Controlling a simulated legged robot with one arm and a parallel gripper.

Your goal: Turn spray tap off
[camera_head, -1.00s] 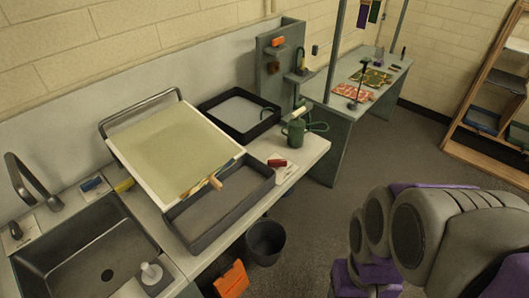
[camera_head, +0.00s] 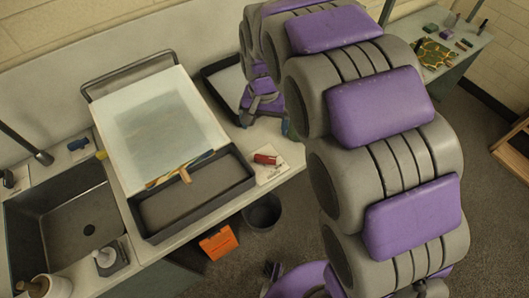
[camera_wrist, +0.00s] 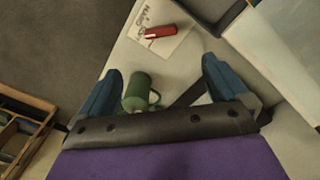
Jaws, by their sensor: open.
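A dark curved tap (camera_head: 28,148) stands at the left edge over the grey sink (camera_head: 55,222), with a small dark fitting (camera_head: 9,180) beside it. I cannot tell whether either is the spray tap. The green back panel with a dark tap at the far end of the bench is hidden behind my arm. My gripper (camera_head: 262,108) is over the far end of the bench, small and partly covered by my arm. In the wrist view my gripper (camera_wrist: 165,82) has its two blue fingers wide apart. A green watering can (camera_wrist: 138,90) shows between them; no contact is visible.
A tilted pale board (camera_head: 158,90) leans over a dark tray (camera_head: 140,222). A red object (camera_head: 265,160) lies on a white card (camera_head: 272,174). A dark bin (camera_head: 262,213) and an orange item (camera_head: 218,243) are below the bench front. Open floor lies to the right.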

